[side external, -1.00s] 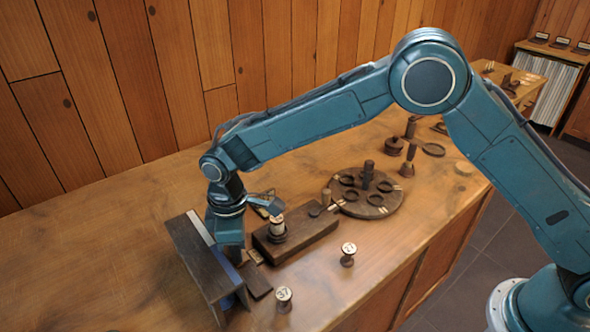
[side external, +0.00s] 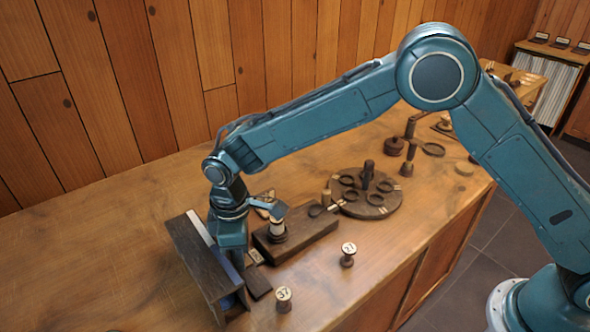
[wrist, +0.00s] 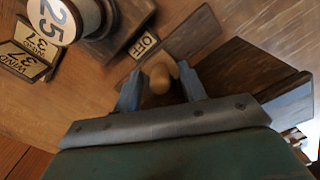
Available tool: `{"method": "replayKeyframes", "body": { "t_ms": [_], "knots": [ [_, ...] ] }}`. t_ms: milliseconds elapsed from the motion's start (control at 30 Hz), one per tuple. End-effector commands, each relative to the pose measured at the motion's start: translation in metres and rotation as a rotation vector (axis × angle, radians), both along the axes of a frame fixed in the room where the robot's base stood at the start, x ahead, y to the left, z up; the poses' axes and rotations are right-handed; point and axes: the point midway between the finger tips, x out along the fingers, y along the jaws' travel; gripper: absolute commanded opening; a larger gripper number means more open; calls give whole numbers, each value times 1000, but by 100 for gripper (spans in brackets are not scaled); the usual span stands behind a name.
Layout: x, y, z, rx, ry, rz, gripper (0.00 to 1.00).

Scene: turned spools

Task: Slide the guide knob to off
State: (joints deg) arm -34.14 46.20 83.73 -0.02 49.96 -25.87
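The guide knob (wrist: 160,79) is a small rounded light-wood peg, low between my fingers in the wrist view. An OFF label (wrist: 143,43) lies just beyond it. My gripper (wrist: 161,88) is open, with one blue finger on each side of the knob and a narrow gap on both sides. In the side view my gripper (side external: 231,240) is low, between the dark stand and the wooden block. The knob and fingertips cannot be made out there.
A dark stand (side external: 190,255) is close left of my gripper. A wooden block (side external: 318,228) carrying a spool (side external: 277,229) is close right. Spools marked 21 (side external: 348,254) and 37 (side external: 284,300) stand in front. A round holder (side external: 382,211) is farther back.

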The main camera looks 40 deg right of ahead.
Motion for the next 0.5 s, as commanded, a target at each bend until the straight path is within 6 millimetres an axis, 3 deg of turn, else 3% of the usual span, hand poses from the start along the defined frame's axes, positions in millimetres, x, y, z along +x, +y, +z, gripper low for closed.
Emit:
{"method": "replayKeyframes", "body": {
  "t_ms": [500],
  "knots": [
    [0, 0, 16, 0, 0, 0, 41]
  ]
}}
